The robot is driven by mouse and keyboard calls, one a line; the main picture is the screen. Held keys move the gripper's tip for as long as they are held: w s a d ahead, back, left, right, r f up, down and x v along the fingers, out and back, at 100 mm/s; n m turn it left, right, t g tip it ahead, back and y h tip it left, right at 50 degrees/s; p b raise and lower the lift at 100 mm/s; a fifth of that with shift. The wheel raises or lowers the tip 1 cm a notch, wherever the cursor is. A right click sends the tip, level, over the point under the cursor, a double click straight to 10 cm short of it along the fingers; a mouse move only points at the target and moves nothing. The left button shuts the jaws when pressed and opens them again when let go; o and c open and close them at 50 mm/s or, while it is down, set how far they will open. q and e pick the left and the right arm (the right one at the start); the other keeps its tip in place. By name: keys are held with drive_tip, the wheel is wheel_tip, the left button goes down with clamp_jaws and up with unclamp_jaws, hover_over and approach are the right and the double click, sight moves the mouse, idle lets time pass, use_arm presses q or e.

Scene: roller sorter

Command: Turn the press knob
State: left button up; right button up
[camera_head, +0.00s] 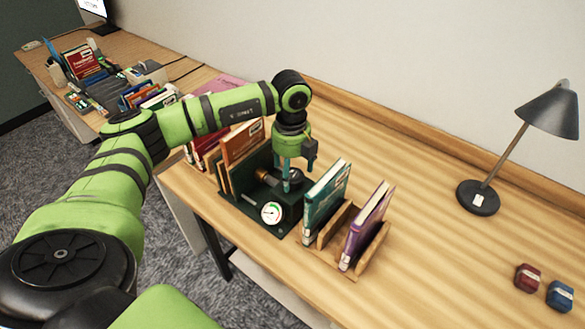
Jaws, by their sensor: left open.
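The press (258,211) is a dark green metal unit on the wooden desk, with a round white dial gauge (272,212) at its front. A knob with a brass part (263,175) and a dark part sits on the press behind the gauge, partly hidden by my gripper. My left gripper (291,178) points straight down over the press, open, with its fingers at the knob. Whether the fingers touch the knob I cannot tell. My right gripper is not in view.
Books in a wooden rack (330,238) stand close on the right of the press. More books (243,141) stand close behind it to the left. A black lamp (478,197) and two small red and blue objects (527,278) are at the right. The desk between is clear.

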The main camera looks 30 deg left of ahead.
use_arm(q)
drive_tip(key=shift+f, duration=0.5)
drive_tip(key=shift+w+f, duration=0.25)
drive_tip(key=shift+f, duration=0.3)
drive_tip(key=c, duration=1)
drive_tip(key=shift+c, duration=0.8)
drive_tip(key=shift+f+m+b, duration=0.2)
drive_tip(key=shift+m+b, duration=0.85)
drive_tip(key=shift+m, duration=0.25)
drive_tip(key=m+b, duration=0.2)
drive_tip(key=m, duration=0.1)
drive_tip(key=shift+m+b, duration=0.3)
drive_tip(key=shift+b, duration=0.05)
drive_tip(key=m+b, duration=0.3)
drive_tip(key=m, duration=0.1)
drive_tip(key=shift+s, duration=0.1)
drive_tip(key=m+b, duration=0.3)
drive_tip(key=m, duration=0.3)
drive_tip(key=m+b, duration=0.2)
drive_tip(key=m, duration=0.3)
drive_tip(key=shift+m, duration=0.3)
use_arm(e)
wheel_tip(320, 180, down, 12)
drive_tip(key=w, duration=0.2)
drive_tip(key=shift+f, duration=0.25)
